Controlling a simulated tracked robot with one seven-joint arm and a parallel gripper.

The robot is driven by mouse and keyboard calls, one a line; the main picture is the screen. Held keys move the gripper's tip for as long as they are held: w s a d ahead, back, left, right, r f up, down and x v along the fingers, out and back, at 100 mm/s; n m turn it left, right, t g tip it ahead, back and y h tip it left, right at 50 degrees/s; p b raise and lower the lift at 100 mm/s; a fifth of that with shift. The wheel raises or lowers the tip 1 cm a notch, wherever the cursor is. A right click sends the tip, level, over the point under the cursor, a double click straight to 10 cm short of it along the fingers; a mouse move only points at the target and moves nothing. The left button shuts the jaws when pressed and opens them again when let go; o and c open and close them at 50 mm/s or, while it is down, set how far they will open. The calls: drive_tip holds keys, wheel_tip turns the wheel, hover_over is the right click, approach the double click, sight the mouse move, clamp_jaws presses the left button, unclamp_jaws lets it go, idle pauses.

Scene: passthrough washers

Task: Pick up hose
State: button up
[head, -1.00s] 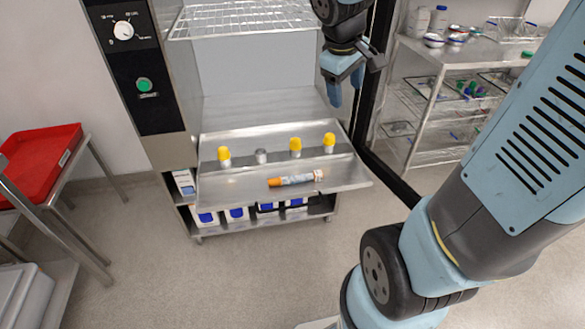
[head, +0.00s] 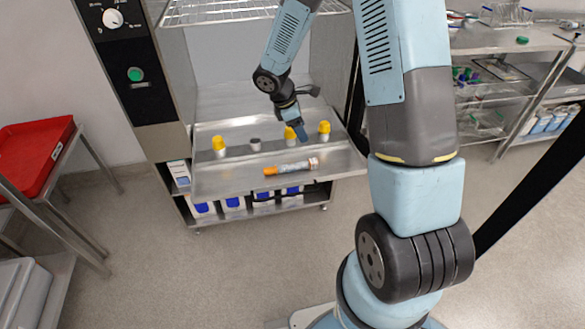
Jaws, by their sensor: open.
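The likely hose (head: 290,167) is a short pale tube with an orange left end. It lies on its side on the front part of the steel shelf (head: 225,180), below the open washer chamber. My gripper (head: 300,131) is in front of the chamber, by the third fitting in the row, and points down. It is open and seems empty. It appears above and behind the tube, apart from it. Its fingers partly cover the yellow-capped fitting (head: 290,137) behind them.
Other fittings stand in the row: yellow-capped ones at left (head: 219,147) and right (head: 324,131), and a grey one (head: 255,145). A wire rack (head: 215,12) hangs above. A red tray (head: 40,155) is at left. A steel shelf unit (head: 510,45) stands at right.

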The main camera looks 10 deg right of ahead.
sight(311, 161)
drive_tip(key=shift+n, duration=0.6)
drive_tip(key=x, duration=0.5)
drive_tip(key=a+x, duration=0.1)
drive_tip(key=x, duration=0.5)
drive_tip(key=a+f+x, duration=0.1)
drive_tip(key=x, duration=0.4)
drive_tip(key=shift+w+f, duration=0.2)
drive_tip(key=shift+w, duration=0.05)
drive_tip(key=shift+c, duration=0.2)
drive_tip(key=c, duration=1.1)
drive_tip(key=shift+r, duration=0.1)
